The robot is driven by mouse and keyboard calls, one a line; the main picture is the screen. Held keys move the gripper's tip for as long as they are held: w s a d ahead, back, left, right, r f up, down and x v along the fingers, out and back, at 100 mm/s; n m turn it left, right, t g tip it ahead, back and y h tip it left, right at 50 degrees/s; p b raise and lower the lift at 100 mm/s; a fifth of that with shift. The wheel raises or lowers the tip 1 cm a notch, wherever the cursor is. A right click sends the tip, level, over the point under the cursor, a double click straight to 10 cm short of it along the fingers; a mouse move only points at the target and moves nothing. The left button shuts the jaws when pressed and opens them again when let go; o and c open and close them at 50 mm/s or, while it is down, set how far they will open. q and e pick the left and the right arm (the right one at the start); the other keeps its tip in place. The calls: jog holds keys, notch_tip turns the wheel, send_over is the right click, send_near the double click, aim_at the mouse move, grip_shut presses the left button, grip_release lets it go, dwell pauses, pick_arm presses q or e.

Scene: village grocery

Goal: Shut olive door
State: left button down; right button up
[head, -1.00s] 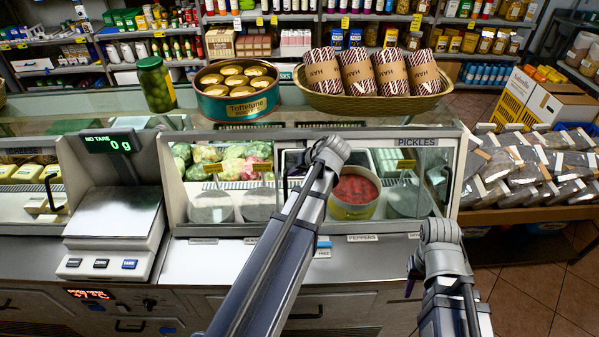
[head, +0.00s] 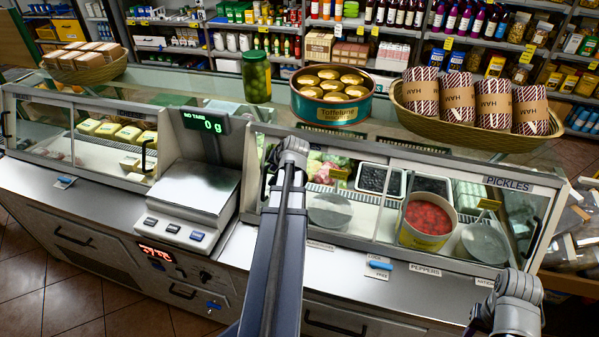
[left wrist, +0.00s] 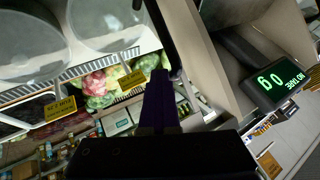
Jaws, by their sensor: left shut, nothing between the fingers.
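The glass-fronted case (head: 390,190) has a PICKLES sign (head: 508,184) at its upper right. No olive sign is readable, and my left arm covers part of the left glass, so I cannot tell how far that door stands open. My left gripper (left wrist: 158,100) is shut and empty, its dark purple fingers upright in the left wrist view. They point towards a black bar (left wrist: 162,38) beside the case's pale end frame (left wrist: 195,60); contact is unclear. In the head view my left wrist hides the fingers. My right gripper (head: 480,320) is low right, its fingers mostly hidden.
A scale (head: 195,195) stands left of the case. On top are a pickle jar (head: 257,77), a toffee tin (head: 332,97) and a basket (head: 470,130) of wrapped hams. Inside, a red-filled tub (head: 427,222) stands near the right. A blue slider (head: 380,265) sits on the front ledge.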

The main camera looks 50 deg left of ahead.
pick_arm(q)
jog(key=s+a, duration=0.1)
jog(key=a, duration=0.1)
jog(key=s+a, duration=0.1)
jog(key=a, duration=0.1)
jog(key=shift+s, duration=0.15)
jog(key=shift+s+a, duration=0.1)
pick_arm(e)
jog(key=shift+d, duration=0.1)
pick_arm(q)
jog(key=shift+r, duration=0.1)
